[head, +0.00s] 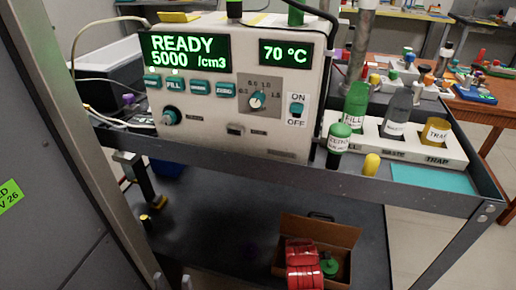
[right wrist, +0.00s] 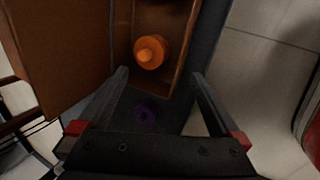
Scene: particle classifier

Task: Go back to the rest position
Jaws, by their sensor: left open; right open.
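The particle classifier (head: 225,125) stands on the cart's top; its green display reads READY 5000 /cm3 and a second one reads 70 °C.
A white holder (head: 455,152) with labelled bottles stands on the cart's right. A brown box (head: 345,235) with red rolls (head: 303,265) is on the lower shelf. In the right wrist view, an orange-capped item (right wrist: 150,52) lies in a brown box, with a purple item (right wrist: 146,111) nearby.

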